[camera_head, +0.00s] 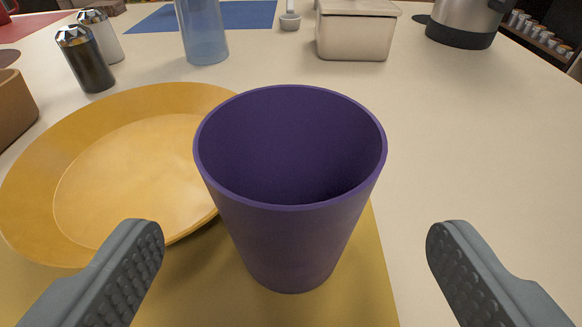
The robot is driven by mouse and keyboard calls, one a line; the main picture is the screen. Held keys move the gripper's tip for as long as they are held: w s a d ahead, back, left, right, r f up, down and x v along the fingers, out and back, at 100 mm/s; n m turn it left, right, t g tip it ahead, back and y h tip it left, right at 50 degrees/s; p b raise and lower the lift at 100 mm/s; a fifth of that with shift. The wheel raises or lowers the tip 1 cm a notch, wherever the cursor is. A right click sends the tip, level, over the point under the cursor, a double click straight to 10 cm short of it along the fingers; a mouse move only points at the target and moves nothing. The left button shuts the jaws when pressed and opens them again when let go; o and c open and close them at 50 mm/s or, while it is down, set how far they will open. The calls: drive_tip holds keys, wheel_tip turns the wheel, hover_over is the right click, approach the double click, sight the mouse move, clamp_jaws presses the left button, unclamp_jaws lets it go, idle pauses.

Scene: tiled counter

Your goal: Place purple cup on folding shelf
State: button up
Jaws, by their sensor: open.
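The purple cup (293,235) stands upright on a yellow mat (345,300), in the middle of the view. It looks empty, and its open rim faces up. My gripper (296,248) is open, with one grey finger low on the left and one low on the right. The cup is between and just ahead of the fingers. Neither finger touches it in the picture. No folding shelf can be made out on the counter.
A yellow plate (120,185) lies just left of the cup, partly behind it. Two shakers, a blue glass (203,35), a beige lidded box (354,35) and a metal kettle (466,20) stand farther back. The counter right of the cup is clear.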

sight(290, 141)
drive_tip(key=shift+r+x, duration=0.15)
drive_tip(key=shift+x, duration=1.4)
drive_tip(key=shift+r+x, duration=0.15)
drive_tip(key=shift+x, duration=1.45)
drive_tip(key=shift+a, duration=0.1)
drive_tip(key=c, duration=1.2)
drive_tip(key=shift+o, duration=0.2)
